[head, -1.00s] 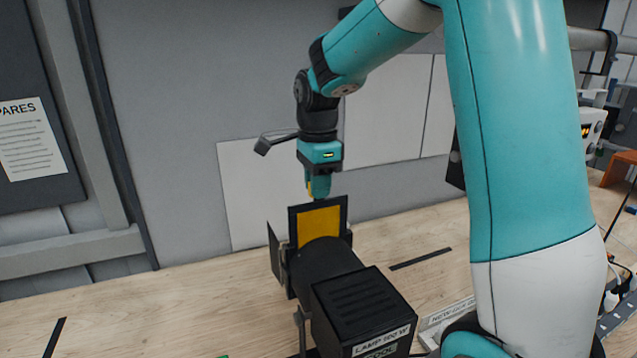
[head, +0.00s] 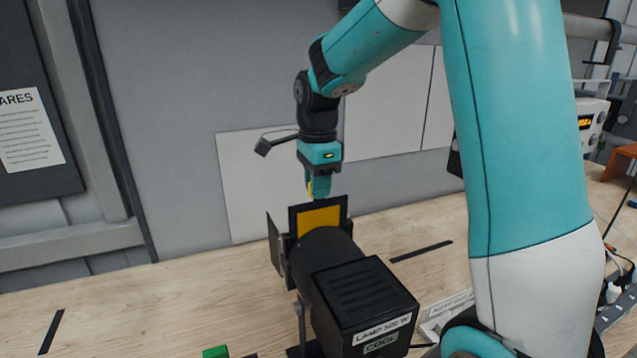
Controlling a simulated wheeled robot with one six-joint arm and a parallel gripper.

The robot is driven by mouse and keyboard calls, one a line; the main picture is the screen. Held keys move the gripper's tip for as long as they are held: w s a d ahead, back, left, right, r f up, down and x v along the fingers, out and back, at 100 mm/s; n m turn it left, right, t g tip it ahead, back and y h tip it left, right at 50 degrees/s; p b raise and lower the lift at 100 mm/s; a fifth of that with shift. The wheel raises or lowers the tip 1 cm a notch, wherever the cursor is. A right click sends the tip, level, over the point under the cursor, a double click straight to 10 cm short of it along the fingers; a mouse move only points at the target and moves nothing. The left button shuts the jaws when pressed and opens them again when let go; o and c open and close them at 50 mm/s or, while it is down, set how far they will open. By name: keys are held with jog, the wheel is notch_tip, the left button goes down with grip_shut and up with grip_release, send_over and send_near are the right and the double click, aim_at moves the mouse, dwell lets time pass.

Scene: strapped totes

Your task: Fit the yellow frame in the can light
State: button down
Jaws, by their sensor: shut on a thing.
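The yellow frame (head: 319,217) is a yellow sheet with a black border. It stands upright at the front end of the black can light (head: 329,252), and its lower part is hidden behind the can. I cannot tell from here how its lower edge sits in the holder. My gripper (head: 318,193) points down from above and is shut on the frame's top edge. A small yellow patch shows at its fingertips. The can light's box (head: 365,300) faces me, with a lamp label and a "COOL" label.
A dark flap (head: 275,250) stands at the can's left side. A black strip (head: 421,252) lies on the wooden bench to the right. A green block (head: 215,352) is at the front edge of the picture. The bench left of the lamp is mostly clear.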

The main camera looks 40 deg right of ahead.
aim_at(318, 215)
jog(key=shift+f+b, duration=2.35)
jog(key=shift+f, duration=1.3)
jog(key=c, duration=1)
grip_release()
jog(key=shift+r, duration=0.15)
notch_tip(318, 215, up, 17)
jog(key=shift+r+b, duration=0.1)
jog(key=shift+b, duration=0.8)
jog(key=s+a+f+n+y, duration=0.1)
jog(key=s+a+f+n, duration=0.4)
jog(key=s+a+n, duration=0.2)
jog(key=s+a+f+n+y, duration=0.1)
jog(key=s+a+f+n, duration=0.4)
jog(key=n, duration=0.7)
jog(key=s+a+f+n+y, duration=0.2)
jog(key=s+a+f+n, duration=0.3)
jog(key=s+a+n, duration=0.4)
jog(key=shift+s+a+f, duration=0.15)
jog(key=shift+s+a, duration=0.4)
jog(key=shift+s, duration=0.1)
